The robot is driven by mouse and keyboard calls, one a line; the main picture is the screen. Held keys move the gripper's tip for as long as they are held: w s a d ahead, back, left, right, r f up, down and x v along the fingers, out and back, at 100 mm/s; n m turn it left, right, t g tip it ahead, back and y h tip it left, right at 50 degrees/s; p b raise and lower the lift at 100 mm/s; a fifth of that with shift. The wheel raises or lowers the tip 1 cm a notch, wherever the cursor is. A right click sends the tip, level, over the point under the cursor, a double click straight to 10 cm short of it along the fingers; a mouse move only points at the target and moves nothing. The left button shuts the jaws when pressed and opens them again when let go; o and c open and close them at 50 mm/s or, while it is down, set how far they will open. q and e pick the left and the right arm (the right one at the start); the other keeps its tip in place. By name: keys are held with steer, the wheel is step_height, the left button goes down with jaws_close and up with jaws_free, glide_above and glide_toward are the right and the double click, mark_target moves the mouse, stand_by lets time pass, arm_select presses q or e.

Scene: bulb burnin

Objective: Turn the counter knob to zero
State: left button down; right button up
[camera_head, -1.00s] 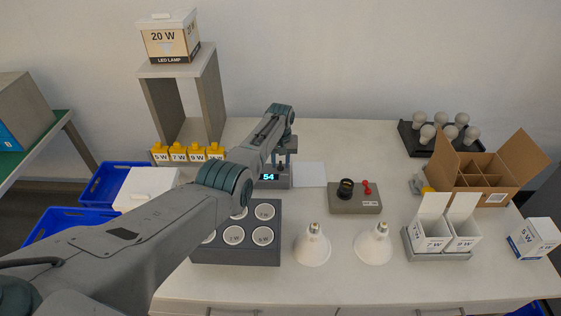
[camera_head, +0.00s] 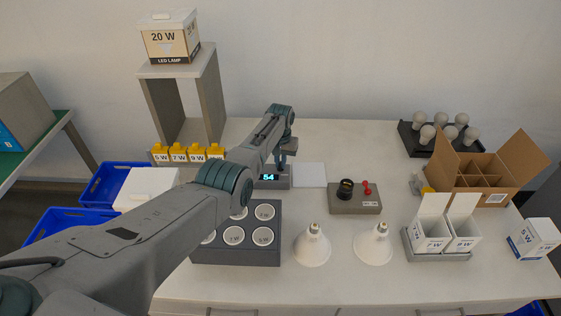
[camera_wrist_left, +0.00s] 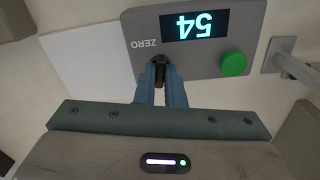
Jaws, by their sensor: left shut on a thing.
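The grey counter box (camera_head: 283,182) stands on the table, partly hidden behind my left arm in the head view. In the left wrist view the counter (camera_wrist_left: 200,60) is upside down, with a lit display (camera_wrist_left: 194,26) that seems to read 54, a ZERO label and a round green button (camera_wrist_left: 233,64). The black knob (camera_wrist_left: 160,66) sits near the ZERO label. My left gripper (camera_wrist_left: 161,80) is shut on the knob, with its blue fingers on either side. In the head view this gripper (camera_head: 282,160) is above the counter. My right gripper is not in view.
A white sheet (camera_head: 311,174) lies to the right of the counter. A grey box with a black socket and a red switch (camera_head: 355,200) is farther right. A dark tray (camera_head: 236,252) with round slots and two white bulbs (camera_head: 313,248) stand in front.

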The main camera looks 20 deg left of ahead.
arm_select(q)
steer(key=m, duration=0.4)
steer(key=shift+m, duration=0.3)
steer(key=m, duration=0.3)
steer(key=shift+m, duration=0.3)
steer(key=m, duration=0.4)
steer(key=shift+m+p, duration=0.3)
steer(key=shift+m, duration=1.3)
steer(key=c, duration=1.5)
jaws_free()
